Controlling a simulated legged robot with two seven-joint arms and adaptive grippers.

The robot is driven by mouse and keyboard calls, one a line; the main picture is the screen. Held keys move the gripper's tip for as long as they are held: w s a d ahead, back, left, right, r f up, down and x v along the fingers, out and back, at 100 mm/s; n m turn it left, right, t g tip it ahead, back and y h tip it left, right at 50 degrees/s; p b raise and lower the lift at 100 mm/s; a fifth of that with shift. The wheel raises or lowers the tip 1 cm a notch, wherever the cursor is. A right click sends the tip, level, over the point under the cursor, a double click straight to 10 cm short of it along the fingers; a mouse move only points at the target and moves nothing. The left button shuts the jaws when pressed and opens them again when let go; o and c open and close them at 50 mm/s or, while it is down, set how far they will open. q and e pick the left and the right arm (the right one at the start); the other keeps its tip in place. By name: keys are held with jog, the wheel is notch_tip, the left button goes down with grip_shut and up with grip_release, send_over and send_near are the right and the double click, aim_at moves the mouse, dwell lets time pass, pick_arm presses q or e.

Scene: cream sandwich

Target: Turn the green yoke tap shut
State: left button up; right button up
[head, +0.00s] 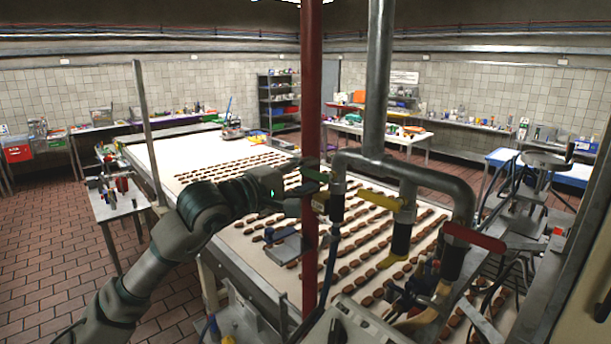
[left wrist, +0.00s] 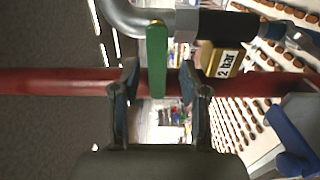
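A yoke of grey pipe (head: 412,172) carries three taps in a row in the head view. The green tap handle (head: 315,175) is at its left end, beside the upright red pole (head: 311,100). My left gripper (head: 298,190) is at this handle. In the left wrist view the green handle (left wrist: 157,60) stands between the two spread fingers of the left gripper (left wrist: 158,85), with a gap visible on each side. The red pole (left wrist: 60,82) runs across behind the fingers. My right gripper is not distinguishable in either view.
A yellow tap handle (head: 380,199) and a red tap handle (head: 474,237) are on the same yoke to the right. A "2 bar" tag (left wrist: 224,63) hangs close by the green handle. A conveyor (head: 165,160) with rows of brown biscuits lies behind and below.

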pick_arm(q)
jog(key=shift+s+a, duration=0.35)
jog(key=shift+a, duration=0.1)
jog(key=v, duration=1.1)
jog(key=shift+w, duration=0.15)
